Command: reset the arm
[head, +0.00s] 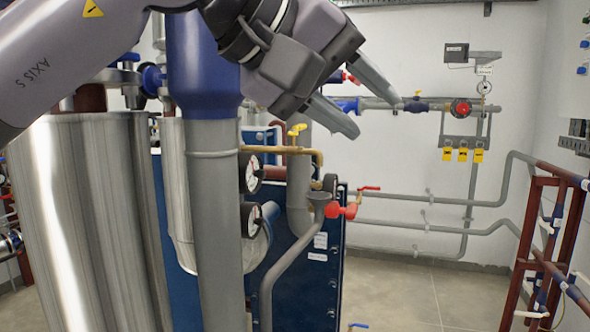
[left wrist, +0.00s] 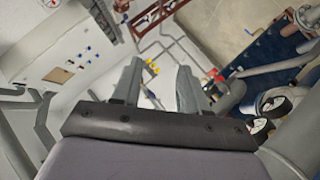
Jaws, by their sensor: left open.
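My left arm reaches in from the upper left in the head view. Its gripper (head: 352,108) is open and empty, with the two grey fingers spread apart and pointing to the lower right. It hangs in front of the blue plate exchanger (head: 313,290) and above its red-handled valve (head: 340,210), touching nothing that I can see. In the left wrist view the two fingers of the gripper (left wrist: 156,88) stand apart with nothing between them. My right gripper is in neither view.
A thick grey pipe with a blue top (head: 213,220) and a large silver tank (head: 85,220) stand close on the left. Pressure gauges (head: 250,175) sit beside the pipe. Wall pipes (head: 440,198) and a brown rack (head: 540,240) are at the right. The floor (head: 430,300) is clear between.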

